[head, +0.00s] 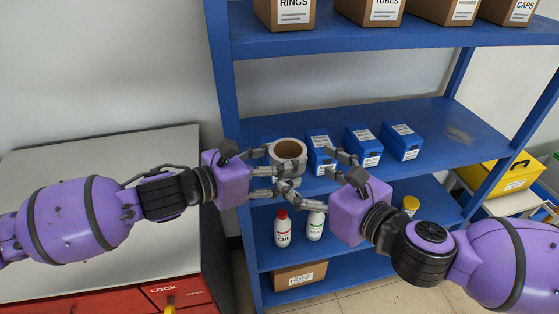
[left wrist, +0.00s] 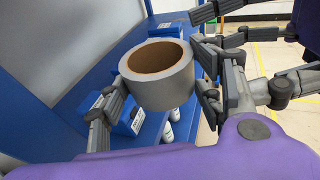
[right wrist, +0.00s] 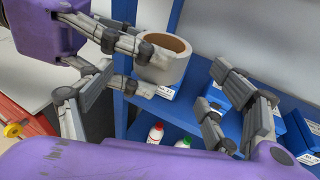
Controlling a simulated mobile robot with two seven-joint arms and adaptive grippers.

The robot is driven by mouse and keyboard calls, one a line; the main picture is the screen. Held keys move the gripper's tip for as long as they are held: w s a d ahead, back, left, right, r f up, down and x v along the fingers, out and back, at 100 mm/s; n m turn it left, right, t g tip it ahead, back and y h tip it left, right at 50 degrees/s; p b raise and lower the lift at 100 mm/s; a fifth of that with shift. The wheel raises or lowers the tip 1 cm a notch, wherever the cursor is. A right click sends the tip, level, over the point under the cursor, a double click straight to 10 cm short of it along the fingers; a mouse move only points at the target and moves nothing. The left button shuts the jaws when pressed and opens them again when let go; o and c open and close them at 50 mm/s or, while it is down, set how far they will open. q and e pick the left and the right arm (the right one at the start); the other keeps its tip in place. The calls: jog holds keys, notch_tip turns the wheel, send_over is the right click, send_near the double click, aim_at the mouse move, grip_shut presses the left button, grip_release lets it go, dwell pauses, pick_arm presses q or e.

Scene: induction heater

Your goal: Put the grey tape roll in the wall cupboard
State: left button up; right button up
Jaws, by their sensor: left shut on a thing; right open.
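The grey tape roll (head: 287,160) has a brown cardboard core and is held with its hole facing up, in front of the blue rack's middle shelf. My left gripper (head: 272,170) is shut on it. In the left wrist view the roll (left wrist: 165,88) sits between the left fingers. My right gripper (head: 310,170) is open and empty, close to the roll's right side. In the right wrist view the roll (right wrist: 163,67) appears beyond and between the right fingers, with left fingers across its near side. I cannot tell whether the right fingers touch it. No wall cupboard is in view.
The blue rack (head: 330,110) carries blue boxes (head: 362,143) on its middle shelf, labelled cartons (head: 370,8) above, and bottles (head: 283,229) below. A pale-topped bench (head: 100,150) with red drawers stands left. A yellow case (head: 510,172) is at right.

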jog(key=s+d+f+n+g+h, duration=0.1)
jog(key=s+d+f+n, duration=0.3)
jog(key=f+n, duration=0.6)
jog(key=s+d+f+n+g+h, duration=0.1)
jog(key=s+d+f+n+h, duration=0.3)
jog(key=s+f+n, duration=0.5)
jog(key=s+d+f+n+g+h, duration=0.2)
jog(key=s+d+f+n, duration=0.3)
jog(key=f, duration=1.6)
jog(key=s+n+h, duration=0.1)
jog(key=s+n, duration=0.1)
jog(key=n, duration=0.3)
jog(key=shift+s+f+n, duration=0.2)
jog(key=shift+f+n, duration=0.1)
jog(key=shift+f, duration=0.1)
